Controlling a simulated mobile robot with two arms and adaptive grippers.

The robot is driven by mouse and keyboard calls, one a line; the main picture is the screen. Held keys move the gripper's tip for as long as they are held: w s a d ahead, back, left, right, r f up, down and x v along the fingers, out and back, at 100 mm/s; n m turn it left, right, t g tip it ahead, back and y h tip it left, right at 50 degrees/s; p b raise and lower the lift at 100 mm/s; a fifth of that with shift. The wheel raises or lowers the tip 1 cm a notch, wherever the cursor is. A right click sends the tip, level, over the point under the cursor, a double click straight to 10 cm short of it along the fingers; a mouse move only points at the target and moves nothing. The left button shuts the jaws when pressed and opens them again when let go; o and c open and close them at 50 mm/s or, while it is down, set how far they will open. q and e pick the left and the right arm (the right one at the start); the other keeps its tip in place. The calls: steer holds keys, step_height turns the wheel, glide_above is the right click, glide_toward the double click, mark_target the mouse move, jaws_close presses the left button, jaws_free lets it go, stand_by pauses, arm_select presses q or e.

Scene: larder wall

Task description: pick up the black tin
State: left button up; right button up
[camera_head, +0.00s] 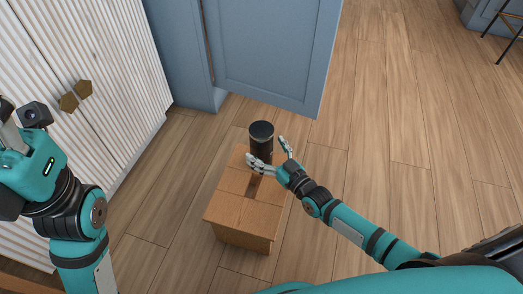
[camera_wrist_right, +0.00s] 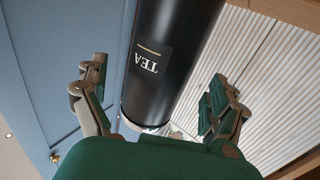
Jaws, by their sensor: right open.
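In the right wrist view the tin (camera_wrist_right: 172,45) fills the upper middle and bears the word TEA. My right gripper (camera_head: 267,152) is open at the near side of the tin. In the wrist view its fingers (camera_wrist_right: 157,90) lie on either side of the tin, with gaps visible. I cannot tell how deep the tin sits between them. My left gripper (camera_head: 12,135) is at the left edge, partly cut off, far from the tin.
A white ribbed cabinet (camera_head: 95,75) with brass knobs stands at the left. A blue cabinet door (camera_head: 275,50) stands behind the tin. The wooden floor (camera_head: 400,110) to the right of the box is clear. A dark stool (camera_head: 508,38) shows at the top right.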

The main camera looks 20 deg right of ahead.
steer(key=shift+f+b+x, duration=0.25)
steer(key=shift+b+x, duration=0.25)
steer(key=shift+x, duration=0.75)
steer(key=shift+w+r, duration=0.15)
steer(key=shift+w, duration=0.15)
steer(key=shift+c, duration=0.3)
steer(key=c, duration=1.4)
steer(key=shift+r, duration=0.1)
steer(key=shift+c, duration=0.7)
